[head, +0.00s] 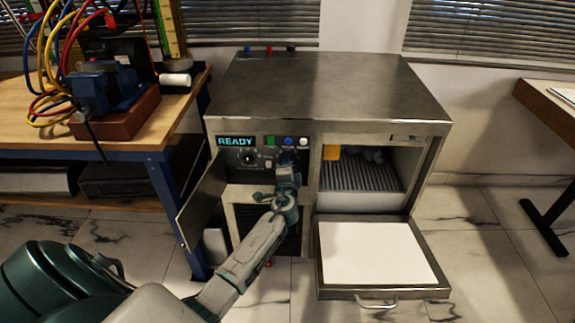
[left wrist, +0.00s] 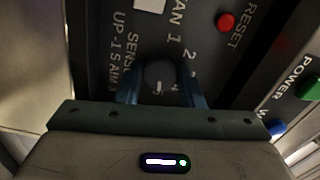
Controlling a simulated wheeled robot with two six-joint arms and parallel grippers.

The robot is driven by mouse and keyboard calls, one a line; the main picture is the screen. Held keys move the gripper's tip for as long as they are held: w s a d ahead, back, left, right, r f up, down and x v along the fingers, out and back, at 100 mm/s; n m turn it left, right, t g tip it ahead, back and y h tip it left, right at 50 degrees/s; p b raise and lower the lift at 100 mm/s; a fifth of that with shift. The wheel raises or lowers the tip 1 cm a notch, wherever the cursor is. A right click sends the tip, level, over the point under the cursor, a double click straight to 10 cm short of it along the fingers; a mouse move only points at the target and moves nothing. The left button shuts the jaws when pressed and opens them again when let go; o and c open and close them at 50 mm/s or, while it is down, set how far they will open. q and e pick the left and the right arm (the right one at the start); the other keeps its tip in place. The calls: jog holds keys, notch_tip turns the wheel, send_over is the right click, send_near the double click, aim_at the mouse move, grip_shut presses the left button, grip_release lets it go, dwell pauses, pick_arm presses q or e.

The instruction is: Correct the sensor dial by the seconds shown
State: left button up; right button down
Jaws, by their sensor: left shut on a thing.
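The sensor dial (left wrist: 160,76) is a small dark round knob with a light pointer mark, on the dark panel beside partly hidden "SENS" lettering. My left gripper (left wrist: 163,92) has its blue fingers on either side of the knob and is shut on it. In the head view my left gripper (head: 287,168) is against the front panel and hides the held dial. The display (head: 236,141) reads "READY". Another round dial (head: 248,158) sits below the display. I cannot read a seconds value in either view. My right gripper is not in view.
The panel has a red reset button (left wrist: 226,22) and a green power button (left wrist: 310,88). A side door (head: 202,200) hangs open at left. A cluttered bench (head: 120,140) stands left.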

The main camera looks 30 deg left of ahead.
pick_arm(q)
jog(key=shift+f, duration=0.1)
jog(key=o, duration=1)
jog(key=v, duration=1.1)
jog(key=shift+a, duration=0.1)
